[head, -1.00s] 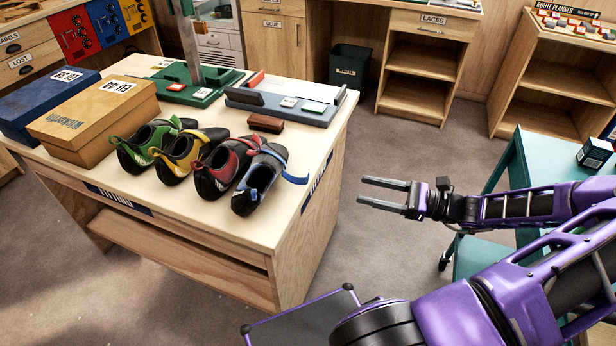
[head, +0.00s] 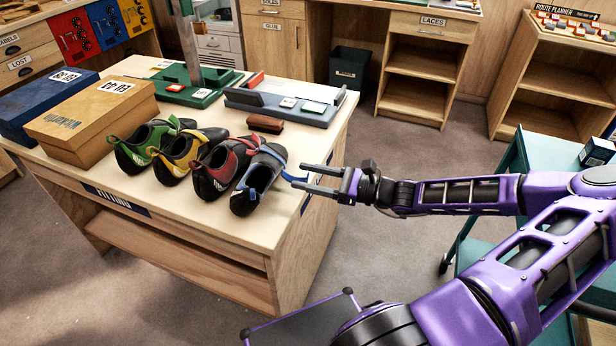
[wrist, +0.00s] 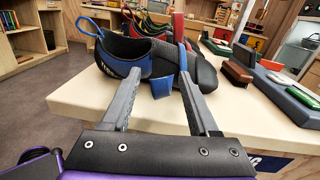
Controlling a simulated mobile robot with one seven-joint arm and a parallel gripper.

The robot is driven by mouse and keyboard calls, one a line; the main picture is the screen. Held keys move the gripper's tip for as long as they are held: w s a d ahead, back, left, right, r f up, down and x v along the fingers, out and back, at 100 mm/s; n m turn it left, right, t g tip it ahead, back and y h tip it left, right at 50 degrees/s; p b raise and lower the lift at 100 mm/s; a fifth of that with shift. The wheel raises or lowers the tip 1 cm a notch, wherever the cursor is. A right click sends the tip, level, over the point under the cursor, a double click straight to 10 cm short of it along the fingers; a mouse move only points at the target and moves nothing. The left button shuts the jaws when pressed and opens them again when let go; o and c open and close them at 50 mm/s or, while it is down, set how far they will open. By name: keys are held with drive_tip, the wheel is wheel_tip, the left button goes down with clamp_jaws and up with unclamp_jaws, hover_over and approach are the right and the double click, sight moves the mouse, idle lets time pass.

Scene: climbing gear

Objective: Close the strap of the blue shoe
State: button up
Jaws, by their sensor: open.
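The blue shoe (head: 250,190) is the rightmost of the row on the fitting table, dark grey with blue trim. It also fills the middle of the wrist view (wrist: 118,50), side-on, with its blue heel loop at the left. Its blue strap (head: 291,177) sticks out from the shoe's right side, open. In the wrist view the strap (wrist: 161,86) hangs between my fingers. My gripper (head: 300,174) is open at the table's right edge, its fingertips close to the strap. I cannot tell whether they touch it.
Red (head: 225,165), yellow (head: 178,160) and green (head: 140,150) shoes stand in a row to the left. Two shoe boxes lie further left. A brown block (head: 265,124) and a grey-blue tray (head: 285,108) lie behind. The table's front right corner is bare.

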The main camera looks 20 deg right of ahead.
drive_tip(key=shift+c, duration=0.3)
clamp_jaws()
idle(1.1)
